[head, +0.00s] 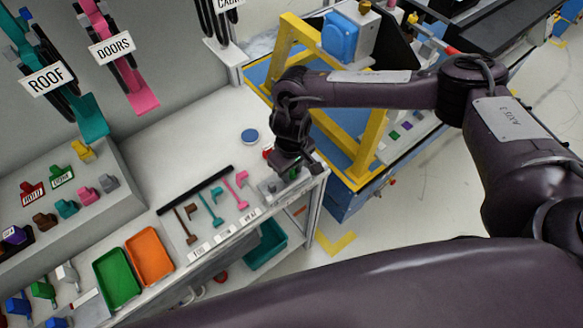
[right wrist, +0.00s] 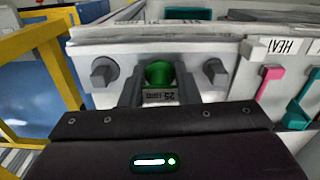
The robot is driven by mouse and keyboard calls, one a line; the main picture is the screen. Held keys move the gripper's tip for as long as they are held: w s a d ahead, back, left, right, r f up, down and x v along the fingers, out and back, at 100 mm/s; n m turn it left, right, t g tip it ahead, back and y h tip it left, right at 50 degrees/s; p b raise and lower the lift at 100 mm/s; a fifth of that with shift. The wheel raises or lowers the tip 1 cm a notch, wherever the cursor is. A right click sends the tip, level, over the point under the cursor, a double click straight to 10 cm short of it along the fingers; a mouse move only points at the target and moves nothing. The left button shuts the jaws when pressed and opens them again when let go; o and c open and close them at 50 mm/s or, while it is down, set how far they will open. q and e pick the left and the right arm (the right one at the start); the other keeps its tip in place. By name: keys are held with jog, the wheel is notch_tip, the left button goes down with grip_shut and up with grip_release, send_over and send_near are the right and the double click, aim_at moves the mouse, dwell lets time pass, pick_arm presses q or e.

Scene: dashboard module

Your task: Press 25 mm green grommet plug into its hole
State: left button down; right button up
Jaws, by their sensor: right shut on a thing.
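The green grommet plug (right wrist: 159,73) shows between the two fingers of my right gripper (right wrist: 159,88) in the right wrist view. The gripper is shut on the plug. An upside-down label reading 25 mm (right wrist: 160,95) is just on the near side of the plug. In the head view my right gripper (head: 292,170) is low over the grey fixture (head: 268,189) at the bench's right end. I cannot see the hole itself, nor tell whether the plug is in it. My left gripper is not in view.
Grey knobs stand on both sides of the fingers (right wrist: 103,72) (right wrist: 215,71). Brown, teal and pink tools (head: 237,190) lie to the left. Green (head: 117,279) and orange (head: 149,256) trays are farther left. A yellow frame (head: 365,155) stands to the right, close to my right arm.

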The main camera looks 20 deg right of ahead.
jog(key=shift+f, duration=0.4)
jog(key=o, duration=0.9)
jog(key=shift+r, duration=0.1)
jog(key=shift+o, duration=0.2)
jog(key=shift+r, duration=0.1)
notch_tip(320, 180, up, 8)
jog(key=shift+f+b, duration=0.2)
jog(key=shift+b, duration=0.15)
